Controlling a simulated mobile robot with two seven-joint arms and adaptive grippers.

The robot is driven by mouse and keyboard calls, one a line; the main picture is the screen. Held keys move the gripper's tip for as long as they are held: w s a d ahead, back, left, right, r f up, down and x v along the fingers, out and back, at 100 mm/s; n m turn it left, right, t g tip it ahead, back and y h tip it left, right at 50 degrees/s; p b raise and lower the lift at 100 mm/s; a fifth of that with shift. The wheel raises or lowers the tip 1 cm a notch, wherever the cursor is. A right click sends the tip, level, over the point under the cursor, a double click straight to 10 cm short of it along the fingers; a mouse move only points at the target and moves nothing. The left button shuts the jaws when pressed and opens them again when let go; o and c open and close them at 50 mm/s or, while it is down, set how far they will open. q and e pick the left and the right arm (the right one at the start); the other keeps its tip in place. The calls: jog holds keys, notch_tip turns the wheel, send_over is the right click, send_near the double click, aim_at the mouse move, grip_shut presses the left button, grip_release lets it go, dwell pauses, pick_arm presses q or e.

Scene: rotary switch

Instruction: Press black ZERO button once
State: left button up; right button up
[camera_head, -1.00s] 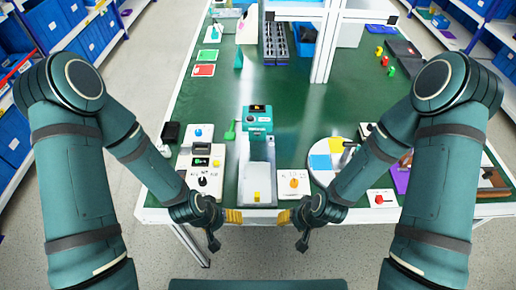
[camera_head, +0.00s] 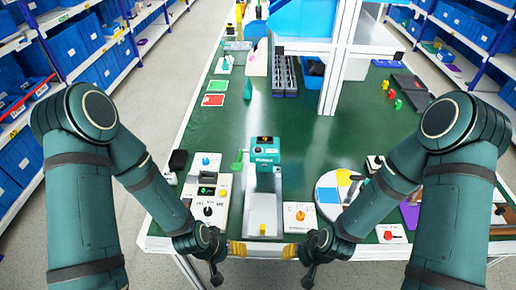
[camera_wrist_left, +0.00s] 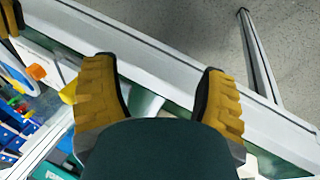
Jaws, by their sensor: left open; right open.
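A white panel (camera_head: 207,187) stands at the front left of the table, with a blue knob (camera_head: 206,160), a small green-digit display (camera_head: 207,191) and a black knob (camera_head: 208,211). To its right is a teal device (camera_head: 265,150) with a lit display and a grey tray (camera_head: 264,205). The ZERO lettering is too small to read, so I cannot tell which part is the ZERO button. My left gripper (camera_head: 237,248) is by the table's front edge, below the tray. The left wrist view shows its yellow fingers (camera_wrist_left: 160,95) apart and empty. My right gripper (camera_head: 291,251) is at the same edge, further right, open.
A yellow block (camera_head: 262,229) is at the tray's front. A white panel with an orange knob (camera_head: 300,215) and a round coloured disc (camera_head: 337,190) stand to the right. A white frame post (camera_head: 343,60) rises behind. Green table surface (camera_head: 220,125) is clear behind the panels.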

pick_arm(q)
grip_shut()
dwell(1.2)
